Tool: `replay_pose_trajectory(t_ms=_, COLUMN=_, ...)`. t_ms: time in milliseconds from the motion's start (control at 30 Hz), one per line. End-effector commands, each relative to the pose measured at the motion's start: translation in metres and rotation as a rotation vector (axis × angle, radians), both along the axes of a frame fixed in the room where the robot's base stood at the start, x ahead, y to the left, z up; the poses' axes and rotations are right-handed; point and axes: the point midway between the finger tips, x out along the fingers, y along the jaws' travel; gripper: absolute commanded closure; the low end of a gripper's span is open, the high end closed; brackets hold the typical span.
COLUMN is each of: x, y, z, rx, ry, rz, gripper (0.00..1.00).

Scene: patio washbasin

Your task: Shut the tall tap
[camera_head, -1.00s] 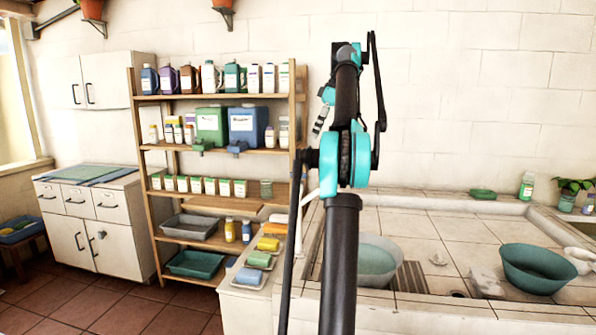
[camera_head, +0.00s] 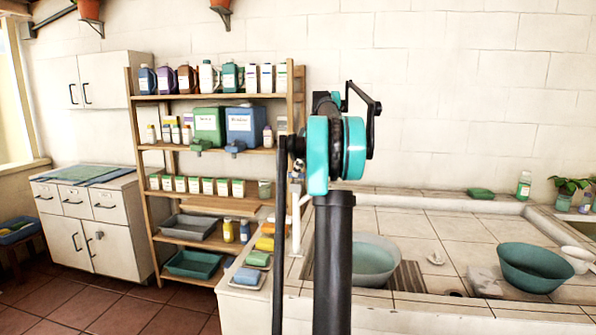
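A white upright pipe (camera_head: 296,225) stands at the left end of the tiled counter, close beside my arm. It may be the tall tap, but my arm covers part of this area and I cannot make out a handle or whether it is open. My own arm, black with teal joints, rises through the middle of the view. My gripper is not visible, and the arm's teal joint hides what lies behind it. A pale basin (camera_head: 375,262) with greenish contents sits on the counter just right of my arm.
A teal bowl (camera_head: 537,268) and a small white bowl (camera_head: 580,260) stand on the counter's right side. A wooden shelf (camera_head: 208,152) with bottles and canisters stands to the left. Soap bars on trays (camera_head: 245,283) lie at the counter's left end. The tiled middle is mostly clear.

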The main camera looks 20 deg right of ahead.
Motion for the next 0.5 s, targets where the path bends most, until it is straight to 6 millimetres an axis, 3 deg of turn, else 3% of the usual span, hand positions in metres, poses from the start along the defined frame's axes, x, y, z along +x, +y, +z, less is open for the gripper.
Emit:
replay_pose_trajectory(t_ms=400, x=0.0016, y=0.0025, z=-0.0073, rx=0.000, ry=0.000, rz=0.000, gripper=0.65)
replay_pose_trajectory(t_ms=500, x=0.0016, y=0.0025, z=-0.0073, rx=0.000, ry=0.000, rz=0.000, gripper=0.77)
